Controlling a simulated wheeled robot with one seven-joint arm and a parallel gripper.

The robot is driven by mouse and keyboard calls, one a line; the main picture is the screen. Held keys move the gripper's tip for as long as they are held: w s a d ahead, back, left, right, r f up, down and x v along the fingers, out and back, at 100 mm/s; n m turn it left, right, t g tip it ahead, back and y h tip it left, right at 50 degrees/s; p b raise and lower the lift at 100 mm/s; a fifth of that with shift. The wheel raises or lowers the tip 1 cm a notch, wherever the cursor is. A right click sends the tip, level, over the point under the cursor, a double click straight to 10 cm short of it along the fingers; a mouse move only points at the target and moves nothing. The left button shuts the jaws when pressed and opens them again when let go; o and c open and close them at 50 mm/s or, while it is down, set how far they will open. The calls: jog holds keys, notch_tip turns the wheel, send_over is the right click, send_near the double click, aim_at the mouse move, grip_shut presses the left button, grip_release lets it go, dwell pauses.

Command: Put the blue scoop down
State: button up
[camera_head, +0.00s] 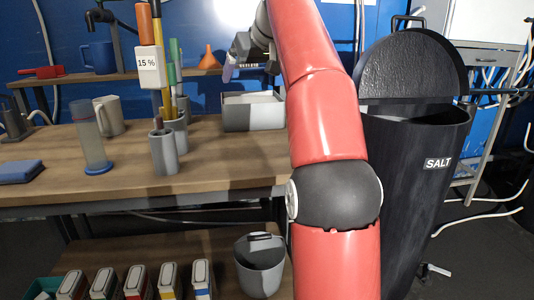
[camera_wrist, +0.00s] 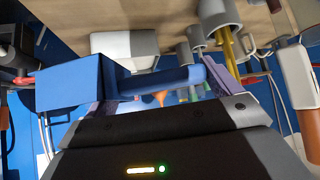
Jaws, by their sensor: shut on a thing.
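The blue scoop (camera_wrist: 72,82) shows in the wrist view, with its box-shaped bowl at the left and its round handle running right between my fingers. My gripper (camera_wrist: 165,82) is shut on the scoop's handle. In the head view my gripper (camera_head: 236,62) is up above the back of the workbench (camera_head: 225,165), over the grey-white open box (camera_head: 253,112). The scoop cannot be made out clearly there. The wrist view appears upside down, with the bench top along its upper edge, and the scoop is clear of the bench.
The black salt bin (camera_head: 405,190) stands right of the bench with its lid raised. A grey marker cup (camera_head: 164,152), a tall clear cylinder (camera_head: 91,140) and a blue pad (camera_head: 20,171) occupy the bench. The bench front, right of the marker cup, is bare.

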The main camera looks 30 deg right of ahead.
jog(key=shift+w+a+f+n+b, duration=0.15)
jog(key=shift+w+f+n+b, duration=0.2)
jog(key=shift+w+f, duration=0.45)
notch_tip(320, 180, down, 14)
jog(key=b, duration=0.8)
jog(key=shift+f+b, duration=1.05)
jog(key=shift+f, duration=1.35)
jog(key=shift+f, duration=0.15)
jog(key=o, duration=0.8)
jog(key=shift+c, duration=0.2)
jog(key=shift+r, duration=0.25)
jog(key=p+v, duration=0.1)
jog(key=v, duration=1.1)
jog(key=shift+d+p, duration=0.3)
jog(key=shift+f, duration=0.1)
